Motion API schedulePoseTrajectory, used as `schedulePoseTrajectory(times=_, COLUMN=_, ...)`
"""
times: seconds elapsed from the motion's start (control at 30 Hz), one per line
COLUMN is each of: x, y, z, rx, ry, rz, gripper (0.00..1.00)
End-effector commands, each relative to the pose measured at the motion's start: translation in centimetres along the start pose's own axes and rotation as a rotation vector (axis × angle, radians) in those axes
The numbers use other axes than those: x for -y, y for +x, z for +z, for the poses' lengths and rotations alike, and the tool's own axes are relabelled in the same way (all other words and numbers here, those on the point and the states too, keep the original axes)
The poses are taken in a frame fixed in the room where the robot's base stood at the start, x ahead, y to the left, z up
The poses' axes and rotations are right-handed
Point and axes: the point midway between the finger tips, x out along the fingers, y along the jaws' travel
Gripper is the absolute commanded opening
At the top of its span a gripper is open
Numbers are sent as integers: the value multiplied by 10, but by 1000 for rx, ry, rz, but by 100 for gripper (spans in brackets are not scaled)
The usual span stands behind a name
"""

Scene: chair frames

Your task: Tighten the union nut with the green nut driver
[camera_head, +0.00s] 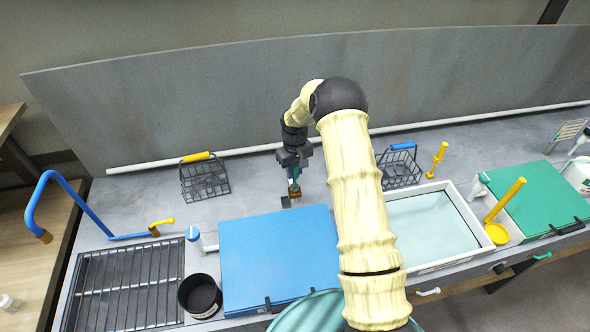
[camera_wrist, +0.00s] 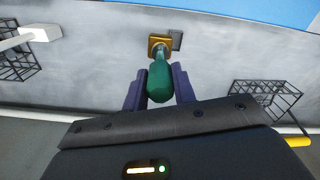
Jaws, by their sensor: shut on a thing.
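My gripper (camera_wrist: 159,88) is shut on the green nut driver (camera_wrist: 160,80), seen between the two purple fingers in the wrist view. The driver points toward a brass-coloured nut (camera_wrist: 160,46) beside a small dark block (camera_wrist: 177,40). In the head view my gripper (camera_head: 293,176) is low over the grey counter, behind the blue lid, with the brass nut (camera_head: 295,193) directly below it. The driver's tip overlaps the nut in the wrist view. I cannot tell whether it is seated on it.
A wire basket with a yellow handle (camera_head: 204,178) stands left of my gripper, and one with a blue handle (camera_head: 400,166) stands right. A blue lid (camera_head: 278,258) lies in front. A white pipe (camera_head: 150,165) runs along the back panel (camera_head: 220,100).

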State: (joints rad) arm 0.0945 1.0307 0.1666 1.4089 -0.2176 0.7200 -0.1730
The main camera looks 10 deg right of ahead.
Motion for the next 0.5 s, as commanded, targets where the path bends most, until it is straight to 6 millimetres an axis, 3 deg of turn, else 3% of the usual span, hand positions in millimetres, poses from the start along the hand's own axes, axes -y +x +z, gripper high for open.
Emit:
schedulePoseTrajectory(times=0.33, x=0, y=-2, z=0, rx=-1, ry=84, rz=0, gripper=4)
schedulePoseTrajectory(times=0.5, x=0, y=-14, z=0, rx=-2, ry=84, rz=0, gripper=4)
